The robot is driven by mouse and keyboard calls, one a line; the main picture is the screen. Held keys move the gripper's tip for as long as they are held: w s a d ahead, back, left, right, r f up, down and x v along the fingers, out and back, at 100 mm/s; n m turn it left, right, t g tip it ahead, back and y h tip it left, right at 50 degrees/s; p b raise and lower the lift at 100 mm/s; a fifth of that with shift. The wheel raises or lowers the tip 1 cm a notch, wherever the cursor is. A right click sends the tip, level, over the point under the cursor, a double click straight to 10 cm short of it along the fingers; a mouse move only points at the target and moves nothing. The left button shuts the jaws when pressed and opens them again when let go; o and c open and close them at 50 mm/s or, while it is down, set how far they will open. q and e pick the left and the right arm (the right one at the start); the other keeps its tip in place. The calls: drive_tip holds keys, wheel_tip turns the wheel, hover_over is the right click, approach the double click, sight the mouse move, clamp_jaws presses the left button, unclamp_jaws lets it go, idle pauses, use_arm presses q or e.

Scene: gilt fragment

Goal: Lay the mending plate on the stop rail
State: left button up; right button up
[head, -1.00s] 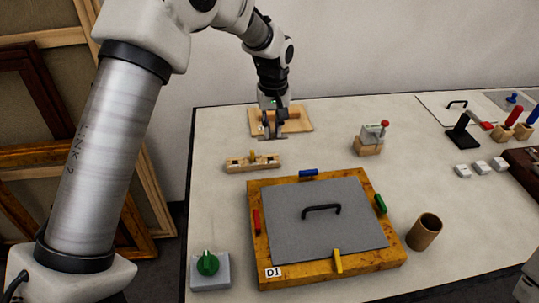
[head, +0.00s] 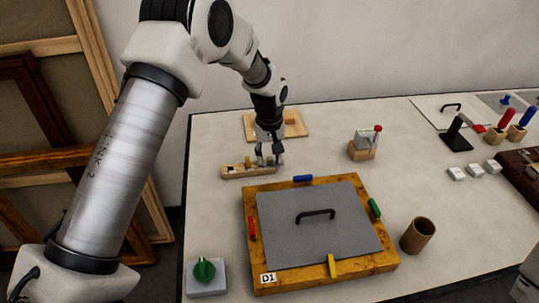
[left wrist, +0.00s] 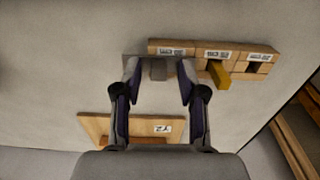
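The stop rail (head: 248,172) appears to be the pale wooden bar behind the framed panel, with a yellow peg standing in it. In the left wrist view the rail (left wrist: 205,50) shows several labels and slots. My left gripper (head: 269,160) is at the rail's right end in the head view. In the left wrist view a small grey metal piece, apparently the mending plate (left wrist: 158,70), sits between the fingertips of my left gripper (left wrist: 159,75), beside the rail's left end. The fingers look shut on it. I cannot tell whether it touches the rail. My right gripper is not in view.
A wooden tray marked Y2 (left wrist: 93,127) lies behind the rail. The framed panel D1 (head: 320,225) with coloured clips lies in front. A block with a red-knobbed lever (head: 364,144) stands to the right. Bare table lies between it and the rail.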

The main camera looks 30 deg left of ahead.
sight(270, 158)
use_arm(q)
wheel_tip(270, 158, up, 12)
drive_tip(key=b, duration=0.1)
drive_tip(key=shift+r, duration=0.15)
